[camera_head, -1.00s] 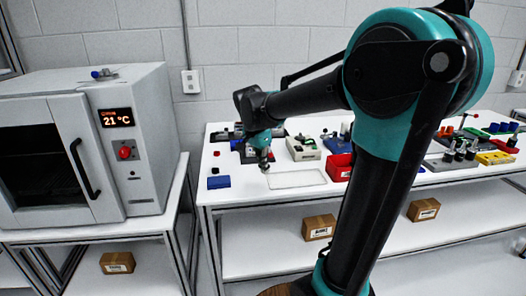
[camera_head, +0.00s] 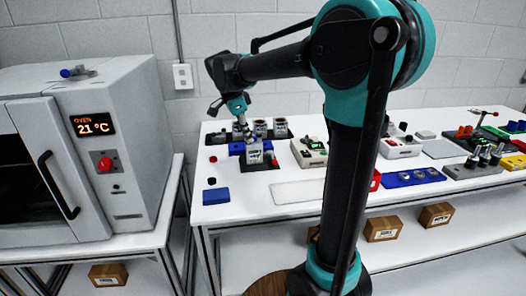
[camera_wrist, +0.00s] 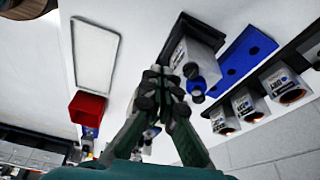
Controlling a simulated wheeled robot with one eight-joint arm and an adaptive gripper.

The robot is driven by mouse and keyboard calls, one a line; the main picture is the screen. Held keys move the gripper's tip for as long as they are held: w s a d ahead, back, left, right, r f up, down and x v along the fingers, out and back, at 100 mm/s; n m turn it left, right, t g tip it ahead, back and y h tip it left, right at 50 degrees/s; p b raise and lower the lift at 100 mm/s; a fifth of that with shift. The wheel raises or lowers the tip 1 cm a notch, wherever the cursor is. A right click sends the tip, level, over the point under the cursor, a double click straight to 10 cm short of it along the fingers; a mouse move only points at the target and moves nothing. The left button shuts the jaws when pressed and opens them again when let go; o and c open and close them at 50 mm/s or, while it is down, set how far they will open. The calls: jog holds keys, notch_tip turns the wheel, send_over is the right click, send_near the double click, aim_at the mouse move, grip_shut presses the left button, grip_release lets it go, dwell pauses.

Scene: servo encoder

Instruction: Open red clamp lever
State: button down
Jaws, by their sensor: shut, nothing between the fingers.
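A small red part (camera_head: 274,160) shows at the right side of a grey labelled block (camera_head: 254,152) on a dark base; it is too small to tell whether it is the clamp lever. The grey block also shows in the wrist view (camera_wrist: 201,52), with a round blue part (camera_wrist: 191,70) on its near face. My gripper (camera_head: 247,137) is just above and behind the grey block in the head view. In the wrist view my gripper (camera_wrist: 157,86) has its fingertips together, empty, close beside the block. I cannot tell whether they touch it.
A blue plate (camera_wrist: 242,60) and several grey labelled units (camera_wrist: 244,104) stand beside the block. A white tray (camera_head: 300,191), a red bin (camera_wrist: 87,107) and a blue block (camera_head: 216,196) lie on the white table. An oven (camera_head: 70,150) stands at left.

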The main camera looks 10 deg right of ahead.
jog(key=x, duration=1)
jog(key=shift+w+d+f, duration=0.15)
jog(key=shift+d+f, duration=0.05)
jog(key=shift+w+d+f, duration=0.1)
jog(key=shift+w+d, duration=0.1)
jog(key=shift+d, duration=1)
jog(key=shift+w+d+f, duration=0.1)
jog(key=shift+d, duration=0.45)
